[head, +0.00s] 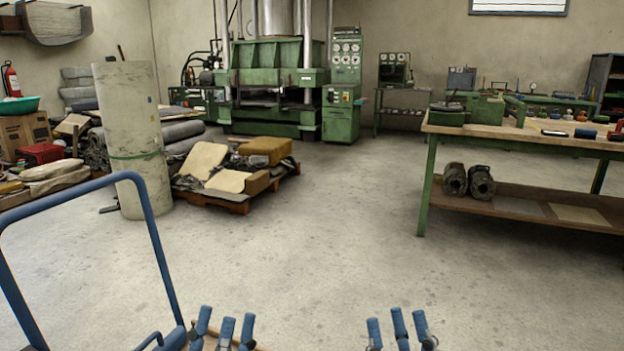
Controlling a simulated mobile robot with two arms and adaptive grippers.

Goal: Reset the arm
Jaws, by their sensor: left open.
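My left gripper (227,325) shows at the bottom edge, left of centre. Its blue fingers point up and stand apart, with nothing visible between them. My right gripper (397,325) shows at the bottom edge, right of centre, at about the same height. Its blue fingers are also spread, with nothing visible between them. Both arms behind the grippers are cut off by the bottom of the view.
A blue tubular frame (158,240) stands close on the left. A large upright roll (130,140) and a loaded pallet (240,205) stand beyond it. A green-legged workbench (428,185) is at right. The concrete floor (330,235) between is clear.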

